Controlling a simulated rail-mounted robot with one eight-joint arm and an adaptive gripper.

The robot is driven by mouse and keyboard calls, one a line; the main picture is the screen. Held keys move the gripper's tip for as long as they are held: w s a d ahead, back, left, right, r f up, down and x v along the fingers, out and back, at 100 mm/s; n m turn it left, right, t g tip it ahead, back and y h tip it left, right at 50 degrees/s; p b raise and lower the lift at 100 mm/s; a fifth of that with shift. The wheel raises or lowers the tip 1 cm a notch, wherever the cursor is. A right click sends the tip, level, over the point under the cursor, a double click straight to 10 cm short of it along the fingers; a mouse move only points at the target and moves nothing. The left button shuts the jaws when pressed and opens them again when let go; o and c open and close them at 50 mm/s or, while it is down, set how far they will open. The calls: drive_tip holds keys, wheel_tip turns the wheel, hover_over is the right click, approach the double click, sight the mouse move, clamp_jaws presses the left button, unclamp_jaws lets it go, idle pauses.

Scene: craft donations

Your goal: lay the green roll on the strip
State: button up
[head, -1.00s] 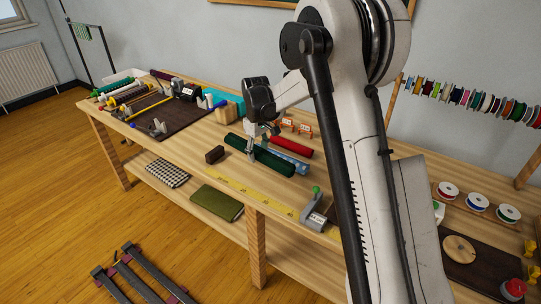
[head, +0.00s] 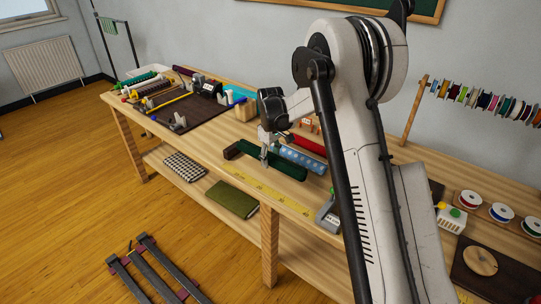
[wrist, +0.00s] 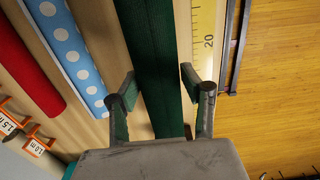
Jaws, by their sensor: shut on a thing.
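The dark green roll (head: 290,170) is on or just above the table, between the blue dotted roll and the yellow strip. My gripper (head: 266,158) is shut on it near its middle. In the wrist view the green roll (wrist: 155,50) runs between the two fingers of my gripper (wrist: 160,88). The yellow strip (head: 262,190), marked like a ruler, lies along the table's front edge. In the wrist view the strip (wrist: 207,40) shows its number 20, to the right of the roll and apart from it. I cannot tell how high the roll is.
A blue dotted roll (head: 303,160) and a red roll (head: 308,144) lie behind the green one. A dark brown block (head: 232,151) appears at its left end; touching or not is unclear. A grey device (head: 328,215) stands at the strip's right end.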

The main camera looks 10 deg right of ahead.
drive_tip(key=shift+f+b, duration=1.1)
drive_tip(key=shift+f, duration=1.1)
drive_tip(key=o, duration=1.2)
wheel_tip(320, 180, up, 12)
drive_tip(key=shift+r, duration=0.1)
